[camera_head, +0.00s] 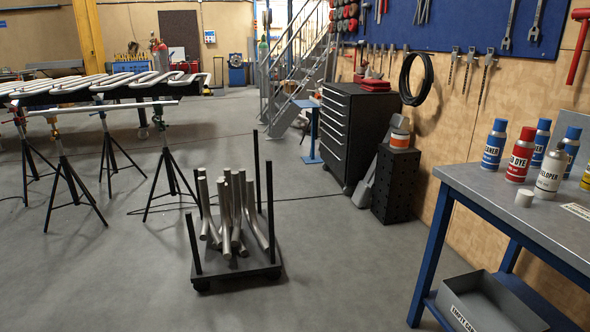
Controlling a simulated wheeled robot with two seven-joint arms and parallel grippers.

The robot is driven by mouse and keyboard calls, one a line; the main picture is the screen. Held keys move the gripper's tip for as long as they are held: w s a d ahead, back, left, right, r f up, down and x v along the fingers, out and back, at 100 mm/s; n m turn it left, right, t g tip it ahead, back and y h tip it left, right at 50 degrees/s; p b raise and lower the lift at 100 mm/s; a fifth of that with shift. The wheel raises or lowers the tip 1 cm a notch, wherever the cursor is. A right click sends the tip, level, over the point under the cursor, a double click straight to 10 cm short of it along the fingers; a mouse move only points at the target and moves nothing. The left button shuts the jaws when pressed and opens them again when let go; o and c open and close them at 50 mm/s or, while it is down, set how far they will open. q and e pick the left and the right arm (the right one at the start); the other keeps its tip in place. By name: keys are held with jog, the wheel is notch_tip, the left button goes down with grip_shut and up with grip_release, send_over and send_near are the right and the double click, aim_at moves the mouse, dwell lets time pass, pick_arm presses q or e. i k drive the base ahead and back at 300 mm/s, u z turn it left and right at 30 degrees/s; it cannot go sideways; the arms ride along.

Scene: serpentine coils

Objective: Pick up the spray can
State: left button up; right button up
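Several spray cans stand upright on the workbench (475,183) at the right. A blue and white can lettered "...ENER" (494,146) is leftmost. A white can lettered "...ELOPER" (550,174) stands nearest, without a coloured cap. Two more blue-capped cans, one blue (541,143) and one partly hidden (572,146), stand behind. A loose white cap (524,198) lies in front of the cans. Neither of my grippers is in view.
A grey bin (488,303) sits on the bench's lower shelf. A cart (236,268) with bent pipes stands on the floor ahead. A black tool cabinet (350,135) and perforated stand (397,185) line the wall. Floor between cart and bench is clear.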

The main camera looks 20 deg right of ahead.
aim_at(552, 170)
jog(key=z, duration=0.9)
jog(key=i, duration=1.45)
jog(key=z, duration=1.4)
